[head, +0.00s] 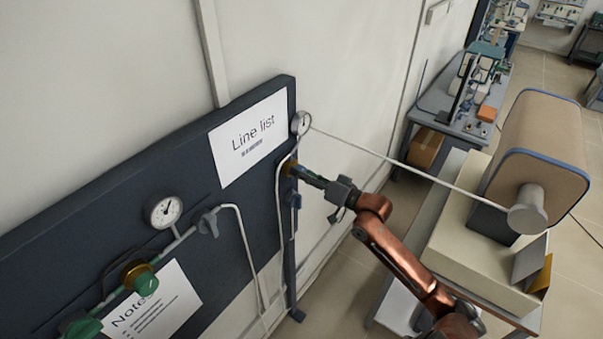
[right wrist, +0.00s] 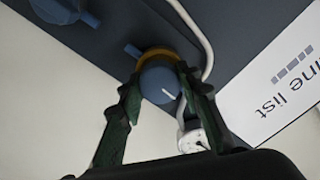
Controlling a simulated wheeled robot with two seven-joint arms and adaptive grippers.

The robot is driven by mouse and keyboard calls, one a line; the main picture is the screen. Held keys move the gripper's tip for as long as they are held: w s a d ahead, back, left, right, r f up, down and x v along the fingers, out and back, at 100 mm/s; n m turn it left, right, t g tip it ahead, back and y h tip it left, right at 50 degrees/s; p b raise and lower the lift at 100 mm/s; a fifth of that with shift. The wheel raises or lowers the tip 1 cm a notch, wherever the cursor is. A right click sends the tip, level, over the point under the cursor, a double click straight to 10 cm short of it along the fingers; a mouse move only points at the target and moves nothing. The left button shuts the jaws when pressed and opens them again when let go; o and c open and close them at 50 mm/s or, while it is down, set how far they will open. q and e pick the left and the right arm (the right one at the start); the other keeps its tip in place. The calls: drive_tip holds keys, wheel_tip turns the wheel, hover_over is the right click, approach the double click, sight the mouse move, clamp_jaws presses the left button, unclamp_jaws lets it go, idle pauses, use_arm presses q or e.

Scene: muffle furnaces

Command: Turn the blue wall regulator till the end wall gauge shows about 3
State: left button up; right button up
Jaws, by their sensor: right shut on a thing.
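The blue wall regulator (right wrist: 160,84) is a round blue knob with a white mark and a brass collar (right wrist: 156,54) behind it. My right gripper (head: 299,172) reaches it at the right end of the dark wall board. In the right wrist view its two green fingers (right wrist: 161,86) are shut on the knob from both sides. The end wall gauge (head: 301,123) is a small white dial just above the regulator; its reading is too small to tell. In the head view the gripper mostly hides the knob. My left gripper is not in view.
The board (head: 100,185) also carries a larger gauge (head: 163,212), a green regulator (head: 141,279) and thin pipes. A blue valve handle (head: 296,201) sits just below the gripper. A furnace (head: 535,150) stands on a bench at the right.

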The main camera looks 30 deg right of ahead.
drive_tip(key=o, duration=1.2)
drive_tip(key=shift+c, duration=0.2)
drive_tip(key=v, duration=1.2)
drive_tip(key=shift+d, duration=0.1)
